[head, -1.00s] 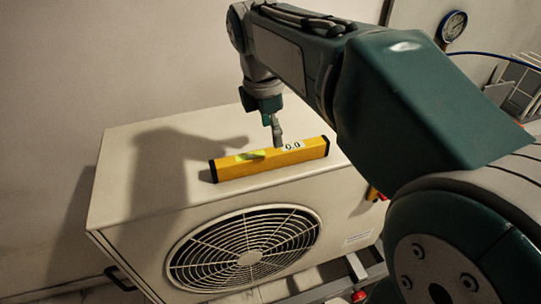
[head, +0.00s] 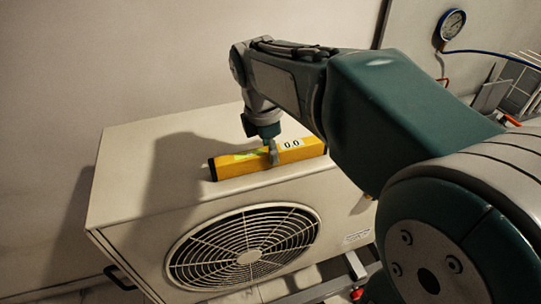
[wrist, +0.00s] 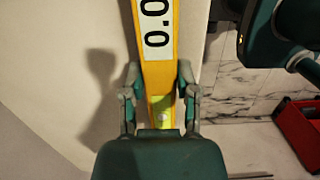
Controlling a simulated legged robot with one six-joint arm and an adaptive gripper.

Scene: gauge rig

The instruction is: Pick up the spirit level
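The spirit level (head: 228,166) is a long yellow bar with dark end caps, a green vial and a "0.0" display. It lies on top of the pale fan unit near its front edge. My gripper (head: 270,152) is down at the middle of the level, with one finger showing on its near face. In the wrist view, my gripper's fingers (wrist: 158,82) stand on both sides of the level (wrist: 157,76) and look pressed against its edges, just below the display. The level still rests on the unit, with no clear gap under it.
The fan unit's top (head: 135,160) is clear left of the level; the round fan grille (head: 245,250) faces front. A gauge (head: 452,25) with a blue hose hangs on the back-right wall. A red bin (wrist: 298,130) shows on the floor in the wrist view.

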